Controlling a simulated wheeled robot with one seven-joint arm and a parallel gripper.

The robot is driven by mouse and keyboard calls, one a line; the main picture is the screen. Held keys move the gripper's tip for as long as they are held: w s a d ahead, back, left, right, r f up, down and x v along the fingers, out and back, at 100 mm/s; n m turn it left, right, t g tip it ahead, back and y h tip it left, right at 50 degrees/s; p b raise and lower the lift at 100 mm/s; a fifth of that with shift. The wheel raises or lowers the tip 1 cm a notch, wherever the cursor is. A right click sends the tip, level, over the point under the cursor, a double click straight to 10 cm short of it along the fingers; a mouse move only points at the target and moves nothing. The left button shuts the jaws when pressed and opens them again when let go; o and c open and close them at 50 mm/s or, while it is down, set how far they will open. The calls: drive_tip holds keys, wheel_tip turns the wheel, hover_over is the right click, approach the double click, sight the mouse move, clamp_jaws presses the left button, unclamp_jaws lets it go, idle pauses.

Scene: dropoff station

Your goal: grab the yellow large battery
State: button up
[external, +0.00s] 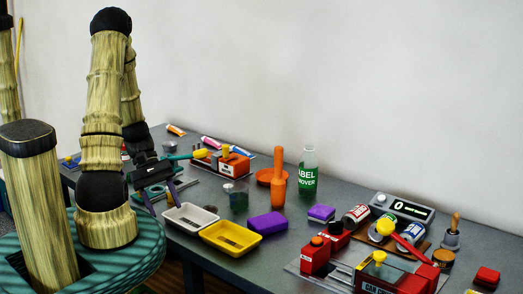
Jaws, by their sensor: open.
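I cannot make out a yellow large battery for certain. A small blue item with yellow on it (70,161) lies at the table's far left end, too small to identify. My gripper (164,203) hangs at the left part of the table, behind and left of the white tray (171,222). Its two bluish fingers are apart, and I see nothing held between them. My arm hides part of the table's left end.
A yellow tray (222,247), purple block (267,223), cup (237,195), orange tool (278,176) and green-labelled bottle (309,174) stand mid-table. A red can crusher (409,281), cans (356,214) and scale (404,208) crowd the right. The wall (370,80) closes the back.

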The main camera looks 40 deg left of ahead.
drive_tip(key=a+f+n+t+h, duration=0.1)
drive_tip(key=a+n+t, duration=0.1)
drive_tip(key=n+t, duration=0.1)
drive_tip(key=a+n+t+h, duration=0.1)
drive_tip(key=a+n+t, duration=0.1)
drive_tip(key=n+t, duration=0.1)
drive_tip(key=a+f+n+t+h, duration=0.1)
drive_tip(key=a+n+t+h, duration=0.1)
drive_tip(key=a+n, duration=0.1)
drive_tip(key=shift+f+n+t, duration=0.35)
drive_tip(key=shift+n+t, duration=0.05)
drive_tip(key=shift+n, duration=0.2)
drive_tip(key=s+a+n+t+y, duration=0.1)
drive_tip(key=a+n+t, duration=0.2)
drive_tip(key=a+f+n+t+y, duration=0.1)
drive_tip(key=a+n+t+y, duration=0.1)
drive_tip(key=a+n+t, duration=0.1)
drive_tip(key=s+a+n+t+y, duration=0.1)
drive_tip(key=a+n+t+y, duration=0.1)
drive_tip(key=a+n+t, duration=0.1)
drive_tip(key=shift+s+a+f, duration=0.25)
drive_tip(key=shift+s+a, duration=0.1)
drive_tip(key=shift+a, duration=0.05)
drive_tip(key=shift+w, duration=0.1)
